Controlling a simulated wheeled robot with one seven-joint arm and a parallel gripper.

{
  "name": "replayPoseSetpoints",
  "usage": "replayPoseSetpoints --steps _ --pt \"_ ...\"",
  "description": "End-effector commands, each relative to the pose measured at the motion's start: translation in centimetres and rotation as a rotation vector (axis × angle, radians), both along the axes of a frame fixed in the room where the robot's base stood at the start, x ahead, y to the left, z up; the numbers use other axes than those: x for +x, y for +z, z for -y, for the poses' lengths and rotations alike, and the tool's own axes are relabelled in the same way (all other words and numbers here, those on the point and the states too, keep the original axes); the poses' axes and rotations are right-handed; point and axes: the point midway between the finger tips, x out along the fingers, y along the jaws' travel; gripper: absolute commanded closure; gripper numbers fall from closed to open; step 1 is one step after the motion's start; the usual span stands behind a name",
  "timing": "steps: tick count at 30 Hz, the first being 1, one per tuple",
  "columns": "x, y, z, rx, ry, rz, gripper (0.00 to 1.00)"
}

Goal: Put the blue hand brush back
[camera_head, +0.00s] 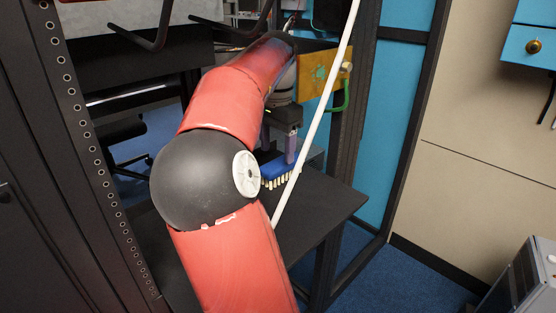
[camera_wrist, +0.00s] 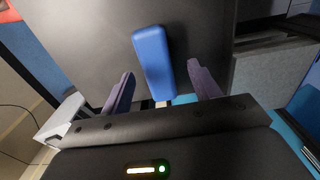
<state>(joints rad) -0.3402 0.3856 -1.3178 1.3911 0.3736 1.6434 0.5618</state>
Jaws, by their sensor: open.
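The blue hand brush (camera_head: 274,170) is over the dark table (camera_head: 333,207) in the head view, its pale bristles facing down. My gripper (camera_head: 283,147) is just above it with its purple fingers pointing down; my arm's black joint hides part of the scene to the left. In the wrist view the brush (camera_wrist: 152,60) lies lengthwise between the two spread fingertips of my gripper (camera_wrist: 160,72), with gaps on both sides. The fingers are open and do not grip it. I cannot tell whether the bristles touch the table.
A thin white pole (camera_head: 318,109) slants in front of the table, close to my gripper. A yellow-brown box (camera_head: 320,72) with a green cable is mounted behind. Dark frame posts stand on both sides.

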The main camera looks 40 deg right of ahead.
Motion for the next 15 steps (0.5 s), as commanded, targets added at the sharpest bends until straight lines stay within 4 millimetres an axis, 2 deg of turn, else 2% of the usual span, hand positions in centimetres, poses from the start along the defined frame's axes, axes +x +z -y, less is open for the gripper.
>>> replayPoseSetpoints --steps 1,6,15 --pt "0.1 0.9 0.1 -0.002 -0.002 0.002 0.38" --pt "0.1 2.4 0.1 0.0 -0.001 0.0 0.38" --pt "0.1 2.7 0.0 0.0 -0.001 0.0 0.38"
